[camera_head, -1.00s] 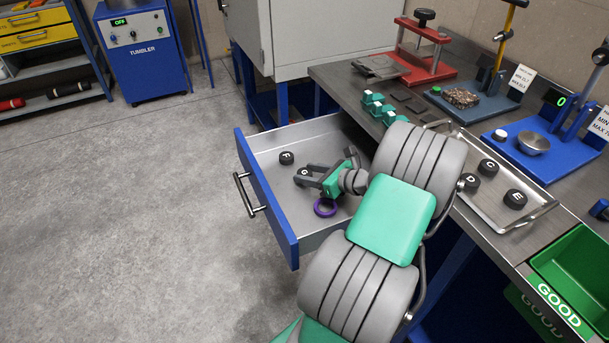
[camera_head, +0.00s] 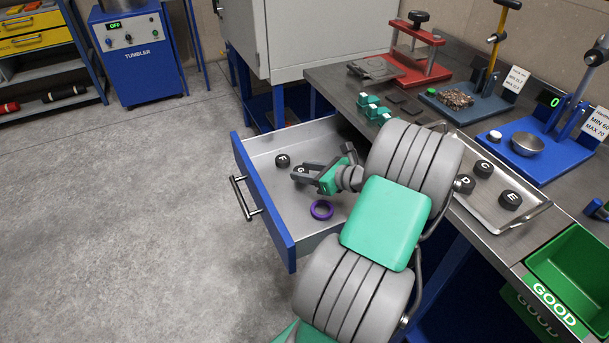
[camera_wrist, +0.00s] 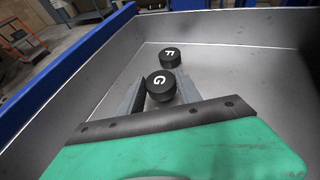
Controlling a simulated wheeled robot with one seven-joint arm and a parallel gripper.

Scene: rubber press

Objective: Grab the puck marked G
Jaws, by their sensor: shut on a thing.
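The black puck marked G (camera_wrist: 160,87) is between my gripper's (camera_wrist: 160,92) two grey fingers in the wrist view, its white letter facing up. My gripper is shut on it inside the open drawer. In the head view the G puck (camera_head: 299,172) shows at the tip of my gripper (camera_head: 303,174), partly covered by a finger. A second black puck, marked F (camera_wrist: 170,57), lies just beyond it on the drawer floor, apart from the fingers. The F puck (camera_head: 283,160) is up and left of G in the head view.
A purple ring (camera_head: 321,209) lies in the drawer near my gripper. The blue-fronted drawer (camera_head: 262,205) has walls around my gripper. A metal tray (camera_head: 487,208) with several pucks and a green GOOD bin (camera_head: 573,266) are on the bench at right.

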